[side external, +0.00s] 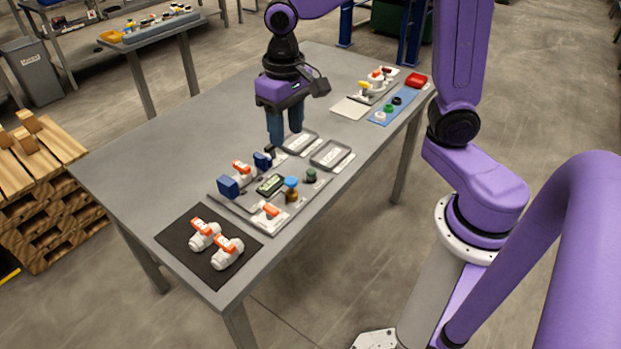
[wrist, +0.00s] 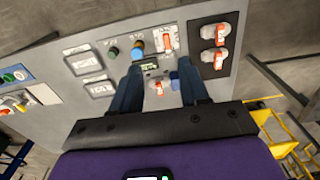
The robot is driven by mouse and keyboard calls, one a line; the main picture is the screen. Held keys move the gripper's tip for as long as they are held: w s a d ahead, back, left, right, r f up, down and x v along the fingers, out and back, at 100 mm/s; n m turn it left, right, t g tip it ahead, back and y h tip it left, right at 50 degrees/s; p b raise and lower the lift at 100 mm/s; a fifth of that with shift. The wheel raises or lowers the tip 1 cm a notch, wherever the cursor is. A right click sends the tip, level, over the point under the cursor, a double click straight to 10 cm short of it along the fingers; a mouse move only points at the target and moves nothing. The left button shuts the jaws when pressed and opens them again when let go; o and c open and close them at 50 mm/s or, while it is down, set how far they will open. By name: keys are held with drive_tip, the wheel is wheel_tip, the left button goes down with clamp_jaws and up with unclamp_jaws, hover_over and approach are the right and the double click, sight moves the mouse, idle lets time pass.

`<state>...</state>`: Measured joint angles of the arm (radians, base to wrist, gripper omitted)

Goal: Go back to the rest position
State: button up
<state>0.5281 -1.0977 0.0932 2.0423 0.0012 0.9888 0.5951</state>
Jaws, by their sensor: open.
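My gripper (side external: 286,130) is open and empty, pointing down above the grey table (side external: 180,135), over the back of the press board (side external: 264,221). Its two blue fingers also show apart in the wrist view (wrist: 158,95). On the board are two blue blocks (side external: 228,187), a white valve with an orange handle (side external: 242,171), a display (side external: 270,184), a blue-topped brass part (side external: 291,188), a green-grey knob (side external: 311,175) and a second orange-handled valve (side external: 270,212). The fingers hide part of the board's rear edge.
A black mat (side external: 190,254) with two orange-handled valves (side external: 228,251) is at the front. A blue strip with caps (side external: 389,111), a red bin (side external: 416,80) and another valve board (side external: 363,97) stand at the far end. The table's left side is clear.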

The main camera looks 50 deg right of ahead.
drive_tip(key=s+d+f+n, duration=0.1)
drive_tip(key=s+d+n, duration=0.1)
drive_tip(key=s+n, duration=0.4)
drive_tip(key=s+d+n, duration=0.2)
drive_tip(key=s+n, duration=0.5)
drive_tip(key=s, duration=0.7)
drive_tip(key=shift+s+f, duration=0.2)
drive_tip(key=shift+f, duration=0.15)
